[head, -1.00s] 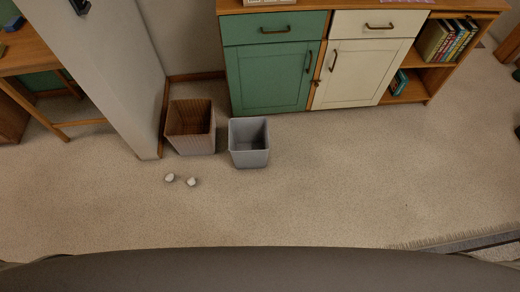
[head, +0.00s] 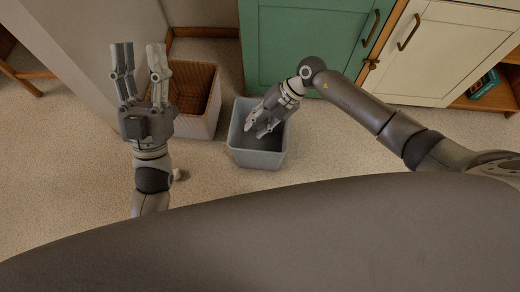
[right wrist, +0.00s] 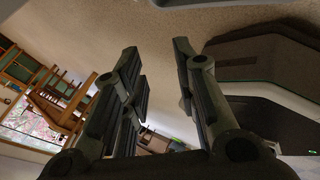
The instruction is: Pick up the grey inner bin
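The grey inner bin (head: 258,160) stands upright on the carpet in the head view, right of a brown ribbed bin (head: 208,125). My right gripper (head: 259,130) reaches over the grey bin from the upper right, its fingers overlapping the opening. I cannot tell whether the fingertips are inside or above the rim. In the right wrist view its fingers (right wrist: 160,65) are apart with nothing between them. A grey edge shows at the top of that view; I cannot tell for certain what it is. My left gripper (head: 140,55) is open and empty, left of the brown bin and partly over it.
A cabinet with a green door (head: 300,40) and a cream door (head: 440,50) stands behind the bins. A pale wall end (head: 80,50) is at the left. Carpet in front is clear.

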